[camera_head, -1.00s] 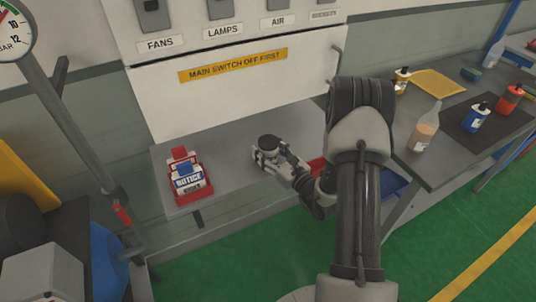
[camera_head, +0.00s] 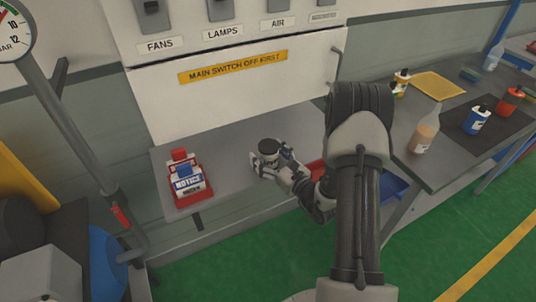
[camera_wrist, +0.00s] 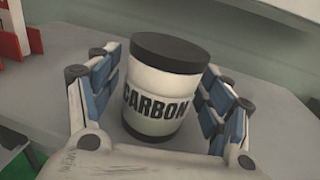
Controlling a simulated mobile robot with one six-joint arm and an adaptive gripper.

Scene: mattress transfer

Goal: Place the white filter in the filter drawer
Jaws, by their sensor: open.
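A white canister with black ends and the word CARBON on it (camera_wrist: 157,100) stands upright on the grey shelf. It also shows in the head view (camera_head: 269,152). My gripper (camera_wrist: 162,62) is open, with one blue-padded finger on each side of the canister. In the wrist view a small gap shows on the left; contact on the right cannot be told. In the head view my gripper (camera_head: 267,163) is at the canister on the shelf. I cannot make out a filter drawer for certain.
A red holder with NOTICE cards (camera_head: 188,180) stands on the shelf (camera_head: 228,160) to the left. A white panel (camera_head: 240,95) rises behind. A red bin (camera_head: 316,168) and a blue bin (camera_head: 393,188) are partly hidden by my arm. A side table (camera_head: 445,165) with bottles is at right.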

